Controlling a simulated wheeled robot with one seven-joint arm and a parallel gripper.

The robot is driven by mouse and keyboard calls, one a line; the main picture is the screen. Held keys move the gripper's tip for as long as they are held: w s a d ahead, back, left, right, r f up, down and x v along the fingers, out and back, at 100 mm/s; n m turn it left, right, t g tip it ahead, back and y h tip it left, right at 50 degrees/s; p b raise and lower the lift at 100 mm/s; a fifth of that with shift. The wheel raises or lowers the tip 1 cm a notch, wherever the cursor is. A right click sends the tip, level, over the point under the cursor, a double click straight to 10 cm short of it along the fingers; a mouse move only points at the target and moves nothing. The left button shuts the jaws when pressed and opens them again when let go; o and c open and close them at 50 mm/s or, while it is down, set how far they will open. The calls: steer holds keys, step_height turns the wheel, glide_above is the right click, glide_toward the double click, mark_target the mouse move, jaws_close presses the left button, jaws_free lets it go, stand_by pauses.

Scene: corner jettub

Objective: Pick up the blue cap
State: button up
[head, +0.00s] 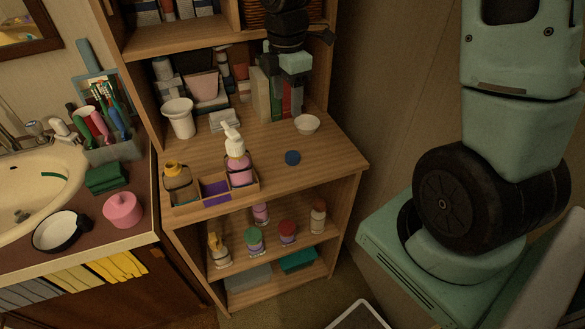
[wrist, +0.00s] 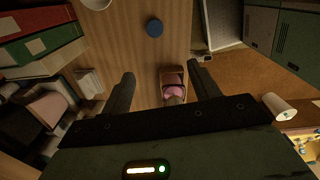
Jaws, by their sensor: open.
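The blue cap (head: 292,157) lies on the wooden shelf top, in the open area right of the pump bottle and in front of the white bowl. The cap also shows in the wrist view (wrist: 154,27), near the top edge, beyond the fingertips and between their lines. My gripper (wrist: 161,72) is open and empty, its two dark fingers spread wide. In the head view my gripper's hand is high over the back of the shelf top, in front of the books, well apart from the cap. Its fingertips are hard to make out there.
The white bowl (head: 307,124) stands behind the cap. Books (head: 274,98) and a white cup (head: 180,119) stand further back. The shelf top around the cap is clear.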

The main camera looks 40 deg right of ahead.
mark_target(292, 155)
steer(key=shift+n, duration=0.3)
steer(key=f, duration=0.6)
steer(key=d+f, duration=0.1)
steer(key=f, duration=0.5)
steer(key=d+f, duration=0.1)
steer(key=f, duration=0.5)
steer(key=shift+w+f, duration=0.1)
steer(key=shift+w, duration=0.2)
steer(key=shift+a, duration=0.1)
steer(key=c, duration=1.1)
